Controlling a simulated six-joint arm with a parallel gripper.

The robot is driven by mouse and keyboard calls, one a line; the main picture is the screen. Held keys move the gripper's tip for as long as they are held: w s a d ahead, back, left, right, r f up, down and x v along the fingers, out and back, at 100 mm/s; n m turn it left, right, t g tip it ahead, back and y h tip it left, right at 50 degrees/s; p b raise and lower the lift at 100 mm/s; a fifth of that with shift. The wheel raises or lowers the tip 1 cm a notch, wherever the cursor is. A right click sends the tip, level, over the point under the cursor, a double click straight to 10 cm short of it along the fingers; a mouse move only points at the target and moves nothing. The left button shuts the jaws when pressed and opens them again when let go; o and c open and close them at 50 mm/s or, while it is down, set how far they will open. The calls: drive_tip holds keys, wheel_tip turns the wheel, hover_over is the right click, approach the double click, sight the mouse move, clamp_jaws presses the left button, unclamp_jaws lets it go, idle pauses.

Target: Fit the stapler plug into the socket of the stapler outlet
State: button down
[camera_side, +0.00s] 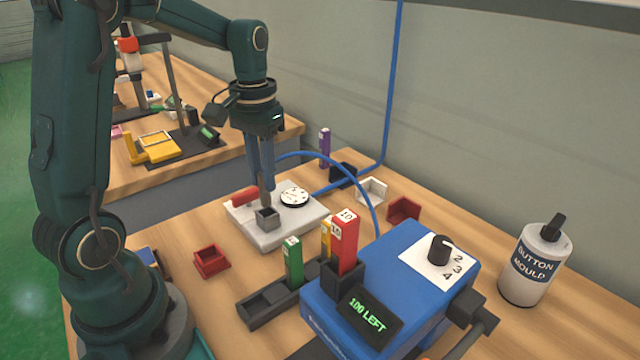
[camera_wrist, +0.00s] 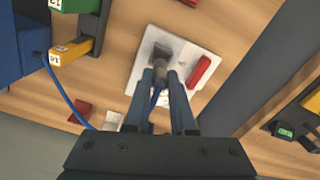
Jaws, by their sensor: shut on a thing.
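The stapler outlet (camera_side: 300,220) is a pale plate on the bench with a dark grey box-shaped socket (camera_side: 268,219), a red lever (camera_side: 245,197) and a white dial (camera_side: 294,197). My gripper (camera_side: 262,188) points down over the socket, shut on the grey stapler plug (camera_side: 264,199). The plug's lower end meets or overlaps the socket's top in view; I cannot tell how far in it is. In the wrist view, the plug (camera_wrist: 160,75) sits between the fingertips against the dark socket (camera_wrist: 177,49), with the red lever (camera_wrist: 199,72) to the right.
A blue stapler machine (camera_side: 375,270) with a knob stands at front right; a blue cord (camera_side: 352,175) arcs toward my gripper. A rack (camera_side: 265,305) holds coloured blocks. Red trays (camera_side: 210,261), a white tray (camera_side: 371,191) and a button mould bottle (camera_side: 535,265) stand around.

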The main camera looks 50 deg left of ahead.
sight(266, 205)
drive_tip(key=shift+f, duration=2.3)
drive_tip(key=shift+f, duration=0.15)
drive_tip(key=c, duration=0.8)
unclamp_jaws()
drive_tip(key=shift+o, duration=0.2)
